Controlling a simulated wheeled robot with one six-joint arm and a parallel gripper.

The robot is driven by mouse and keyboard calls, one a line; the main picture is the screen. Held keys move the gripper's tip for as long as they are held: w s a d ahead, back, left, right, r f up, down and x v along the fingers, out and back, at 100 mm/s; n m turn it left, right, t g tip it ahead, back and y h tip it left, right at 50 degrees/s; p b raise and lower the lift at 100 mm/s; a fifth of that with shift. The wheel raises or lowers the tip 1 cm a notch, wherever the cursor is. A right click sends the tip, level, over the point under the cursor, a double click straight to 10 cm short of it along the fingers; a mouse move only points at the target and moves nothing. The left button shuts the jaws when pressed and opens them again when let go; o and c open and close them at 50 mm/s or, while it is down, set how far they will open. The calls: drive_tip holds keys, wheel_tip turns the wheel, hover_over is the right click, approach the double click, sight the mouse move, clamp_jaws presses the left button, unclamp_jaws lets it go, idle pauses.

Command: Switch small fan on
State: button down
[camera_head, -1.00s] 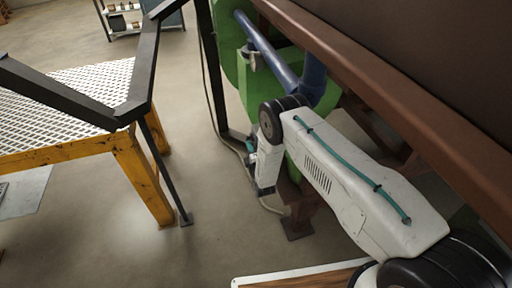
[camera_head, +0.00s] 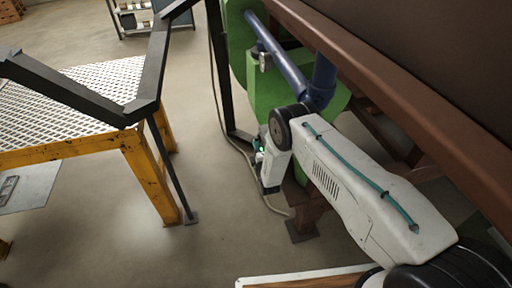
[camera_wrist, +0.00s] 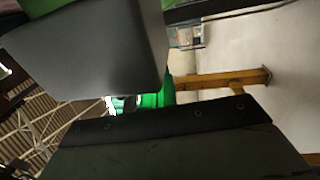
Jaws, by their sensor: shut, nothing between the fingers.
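No small fan or switch can be told for sure. A green rounded housing (camera_head: 268,88) with a blue pipe (camera_head: 280,55) stands beyond my arm in the head view; I cannot tell whether it is the fan. My arm's wrist end hangs beside a black post, near the green housing, with a small green glow on it. My gripper (camera_wrist: 150,118) shows dark at the bottom of the wrist view and is shut and empty. A large grey block (camera_wrist: 95,50) fills the upper left there, with bright green behind it. The fingertips are hidden in the head view.
A yellow platform (camera_head: 140,170) with a metal grating top stands left, with a black railing (camera_head: 140,105) before it. A brown beam (camera_head: 400,95) runs along the right. A cable (camera_head: 222,120) hangs by the post to the floor. Open floor (camera_head: 100,240) lies at lower left.

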idle(0.4)
drive_tip(key=s+d+f, duration=0.1)
drive_tip(key=s+f, duration=0.5)
drive_tip(key=f, duration=0.6)
drive_tip(key=shift+s, duration=0.4)
drive_tip(key=shift+d+f, duration=0.1)
